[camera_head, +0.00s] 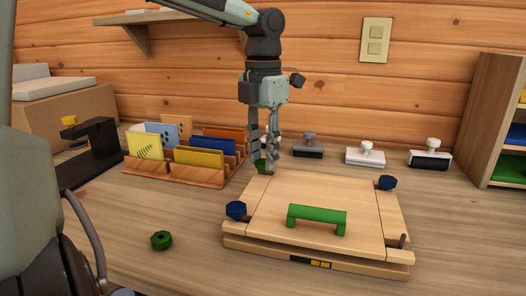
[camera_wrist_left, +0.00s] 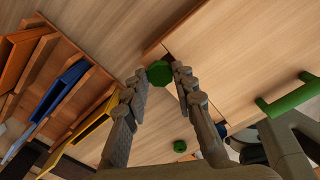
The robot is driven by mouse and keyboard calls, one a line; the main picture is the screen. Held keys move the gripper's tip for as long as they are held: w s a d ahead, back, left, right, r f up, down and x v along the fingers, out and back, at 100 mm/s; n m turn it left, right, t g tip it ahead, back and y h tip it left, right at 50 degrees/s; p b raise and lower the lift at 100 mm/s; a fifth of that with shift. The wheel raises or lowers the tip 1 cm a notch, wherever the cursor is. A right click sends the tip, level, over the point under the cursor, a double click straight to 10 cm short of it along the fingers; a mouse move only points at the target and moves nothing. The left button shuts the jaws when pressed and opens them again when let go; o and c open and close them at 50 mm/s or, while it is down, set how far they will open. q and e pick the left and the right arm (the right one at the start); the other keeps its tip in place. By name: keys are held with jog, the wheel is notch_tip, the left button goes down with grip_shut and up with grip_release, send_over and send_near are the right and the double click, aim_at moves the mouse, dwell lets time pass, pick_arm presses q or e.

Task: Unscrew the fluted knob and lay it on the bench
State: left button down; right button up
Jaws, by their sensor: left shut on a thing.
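A wooden press (camera_head: 320,258) with a green handle (camera_head: 317,217) sits on the bench (camera_head: 190,270). My left gripper (camera_head: 263,163) points down at its back left corner, shut on a green knob (camera_wrist_left: 159,73). The fingers cover much of this knob in the head view. Blue knobs sit at the front left corner (camera_head: 236,210) and back right corner (camera_head: 387,182). The front right corner shows a bare upright post (camera_head: 402,241). Another green knob (camera_head: 161,240) lies on the bench left of the press. My right gripper is out of view.
A wooden rack (camera_head: 190,183) of coloured cards stands close to the left of the gripper. Several stamps, one with a white base (camera_head: 365,157), stand behind the press. A black stand (camera_head: 95,150) is at the left, a shelf unit (camera_head: 480,120) at the right. The front left bench is mostly clear.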

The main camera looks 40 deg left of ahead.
aim_at(263, 164)
pick_arm(q)
jog(key=n, duration=0.4)
jog(key=shift+n, duration=0.4)
jog(key=shift+r+p, duration=1.75)
jog(key=shift+r, duration=0.85)
